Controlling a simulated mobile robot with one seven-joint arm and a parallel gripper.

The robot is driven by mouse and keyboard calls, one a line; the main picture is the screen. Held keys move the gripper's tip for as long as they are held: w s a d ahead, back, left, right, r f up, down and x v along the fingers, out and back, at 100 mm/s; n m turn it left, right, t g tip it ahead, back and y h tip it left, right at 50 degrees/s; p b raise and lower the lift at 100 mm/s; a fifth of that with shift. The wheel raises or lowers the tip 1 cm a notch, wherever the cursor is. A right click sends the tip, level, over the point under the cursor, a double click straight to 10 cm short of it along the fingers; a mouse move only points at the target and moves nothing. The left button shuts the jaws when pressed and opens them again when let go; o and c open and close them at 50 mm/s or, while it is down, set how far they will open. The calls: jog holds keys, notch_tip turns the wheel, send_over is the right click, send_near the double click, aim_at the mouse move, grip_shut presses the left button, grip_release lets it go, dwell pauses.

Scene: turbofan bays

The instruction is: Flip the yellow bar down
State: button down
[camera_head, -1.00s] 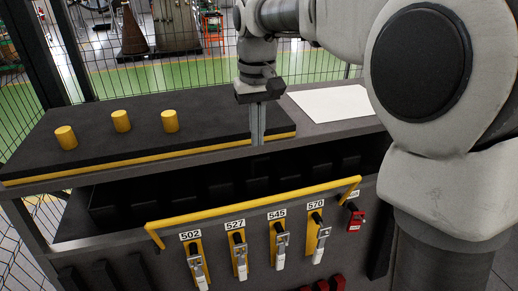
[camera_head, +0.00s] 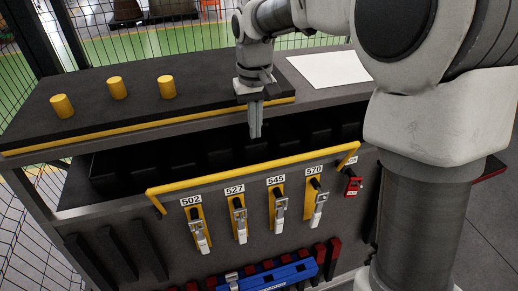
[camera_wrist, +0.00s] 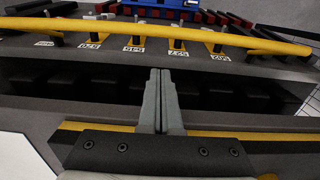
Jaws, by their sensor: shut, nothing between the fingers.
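The yellow bar (camera_head: 250,172) runs across the front panel, above the row of numbered latches, and stands out from the panel on an arm at each end. It also shows across the top of the wrist view (camera_wrist: 160,28). My gripper (camera_head: 255,134) is shut and empty, with its fingers pointing down. In the head view it is behind and above the bar, over the dark open slot. In the wrist view a gap shows between the fingertips (camera_wrist: 160,74) and the bar, so they look apart.
Latches marked 502, 527, 545 and 570 (camera_head: 318,204) hang below the bar, with a red lock (camera_head: 353,182) at right. Several yellow cylinders (camera_head: 117,87) stand on the black top (camera_head: 200,100). A white sheet (camera_head: 330,69) lies at right. A blue object (camera_head: 275,274) lies below the latches.

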jog(key=shift+s+d+f, duration=0.15)
jog(key=shift+s+f, duration=0.3)
jog(key=shift+f, duration=0.35)
jog(key=shift+s+d+f, duration=0.1)
jog(key=shift+s+f, duration=0.4)
jog(key=shift+f, duration=0.35)
jog(key=shift+s+d+f, duration=0.15)
jog(key=shift+s+f, duration=0.3)
jog(key=shift+f, duration=0.35)
jog(key=shift+f, duration=0.1)
jog(key=shift+s+d+b, duration=0.15)
jog(key=shift+s+b, duration=0.3)
jog(key=shift+b, duration=0.05)
jog(key=shift+s+f+t, duration=0.1)
jog(key=shift+t, duration=0.2)
jog(key=shift+s+b, duration=0.1)
jog(key=shift+b, duration=0.25)
